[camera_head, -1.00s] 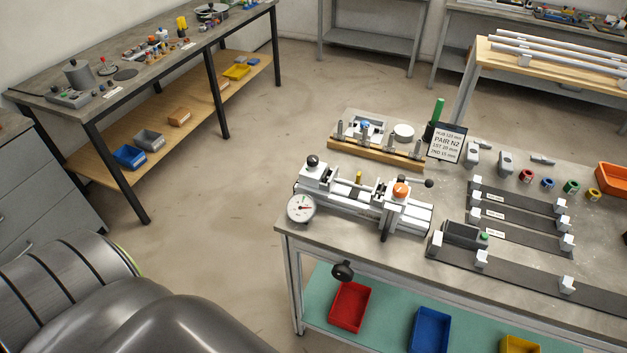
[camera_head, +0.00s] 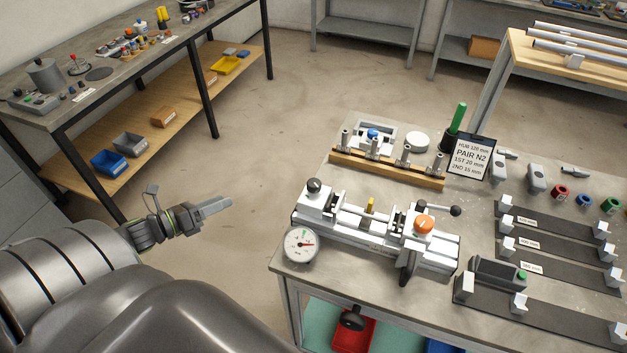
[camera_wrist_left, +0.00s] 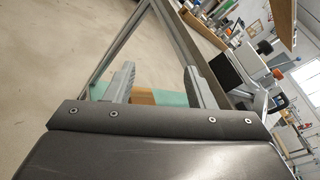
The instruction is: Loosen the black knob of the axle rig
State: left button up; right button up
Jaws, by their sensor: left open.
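The axle rig (camera_head: 375,228) is a white and grey fixture on the near left part of the workbench. Its black knob (camera_head: 314,185) stands upright on the left end block. My left gripper (camera_head: 217,207) is in free air left of the bench, apart from the rig. In the left wrist view its two fingers (camera_wrist_left: 158,84) are spread with nothing between them. My right gripper does not show.
A round dial gauge (camera_head: 301,244) sits at the rig's front left. A wooden rack (camera_head: 385,170) with metal posts stands behind the rig. Open floor lies left of the bench.

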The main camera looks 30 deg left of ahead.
pick_arm(q)
jog(key=d+r+m+g+h, duration=0.3)
jog(key=d+r+m+h, duration=0.45)
jog(key=r+m, duration=0.35)
jog(key=m+b, duration=0.2)
jog(key=b, duration=0.1)
send_near(307, 186)
jog(key=x, duration=0.3)
jog(key=p+x, duration=0.2)
jog(key=x, duration=0.4)
jog(key=shift+w+d+r, duration=0.1)
jog(key=shift+w+d, duration=0.1)
jog(key=shift+w, duration=0.15)
jog(key=shift+x, duration=0.9)
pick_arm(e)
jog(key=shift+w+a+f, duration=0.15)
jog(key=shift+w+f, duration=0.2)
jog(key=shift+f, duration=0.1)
pick_arm(q)
jog(key=c, duration=0.9)
jog(key=shift+p, duration=0.3)
jog(key=shift+c, duration=0.2)
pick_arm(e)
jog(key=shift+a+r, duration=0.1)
